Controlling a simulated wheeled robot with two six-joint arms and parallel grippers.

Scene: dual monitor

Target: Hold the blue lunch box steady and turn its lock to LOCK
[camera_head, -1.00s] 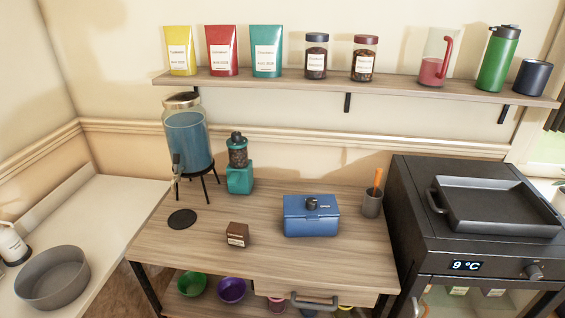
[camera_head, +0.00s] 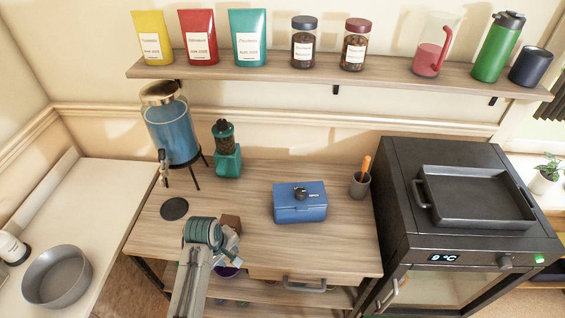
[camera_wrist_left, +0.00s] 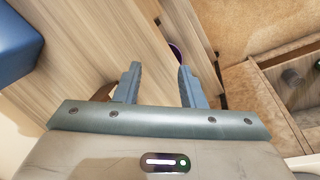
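The blue lunch box (camera_head: 300,203) stands upright on the wooden table, right of centre in the head view. A dark round lock knob (camera_head: 300,191) sits on its lid, with small light lettering beside it that is too small to read. A blue corner of the box (camera_wrist_left: 17,45) shows at the left edge of the left wrist view. My left gripper (camera_head: 232,246) is low over the table's front edge, left of and nearer than the box, not touching it. In the wrist view its two fingers (camera_wrist_left: 158,80) are apart with nothing between them. My right gripper is not in view.
A small brown box (camera_head: 230,223) lies partly hidden behind my left gripper. A grey cup (camera_head: 359,184) stands right of the lunch box, beside the black oven (camera_head: 400,165). A teal grinder (camera_head: 226,158) and a blue dispenser (camera_head: 172,130) stand at the back left.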

